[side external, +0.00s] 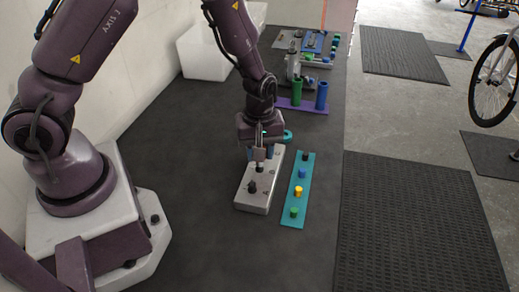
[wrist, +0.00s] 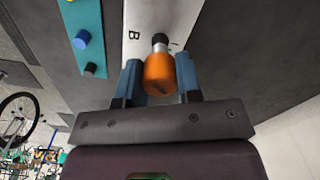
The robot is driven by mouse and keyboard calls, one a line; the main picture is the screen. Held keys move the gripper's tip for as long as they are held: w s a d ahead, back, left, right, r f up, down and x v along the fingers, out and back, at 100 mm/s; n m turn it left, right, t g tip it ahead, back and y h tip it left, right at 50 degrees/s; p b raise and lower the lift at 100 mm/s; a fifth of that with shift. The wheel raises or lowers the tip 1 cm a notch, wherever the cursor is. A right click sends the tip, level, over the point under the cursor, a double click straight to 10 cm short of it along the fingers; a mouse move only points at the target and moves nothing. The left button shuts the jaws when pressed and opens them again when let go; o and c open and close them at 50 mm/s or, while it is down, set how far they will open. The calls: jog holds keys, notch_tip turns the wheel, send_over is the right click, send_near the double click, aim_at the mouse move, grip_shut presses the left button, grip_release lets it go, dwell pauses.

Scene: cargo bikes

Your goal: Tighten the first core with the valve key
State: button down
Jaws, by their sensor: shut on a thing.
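A valve key (wrist: 158,77) with an orange handle and a metal neck is between my gripper's blue fingers (wrist: 157,64) in the wrist view; they are shut on it. Its far end meets or overlaps a small black core (wrist: 159,39) on the pale grey block; I cannot tell how far it is seated. In the side view my gripper (side external: 258,158) is low over the far part of the grey block (side external: 262,196). Black cores (side external: 252,187) stand on the block's near part. The key is mostly hidden there, and which core is first cannot be told.
A teal strip (side external: 296,193) with several coloured caps lies right of the block. Behind stand a purple holder (side external: 288,105) with green and blue cylinders, and more fixtures. A white box (side external: 207,55) stands at the back left. The dark mat is clear in front.

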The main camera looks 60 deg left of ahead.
jog(key=shift+r, duration=3.5)
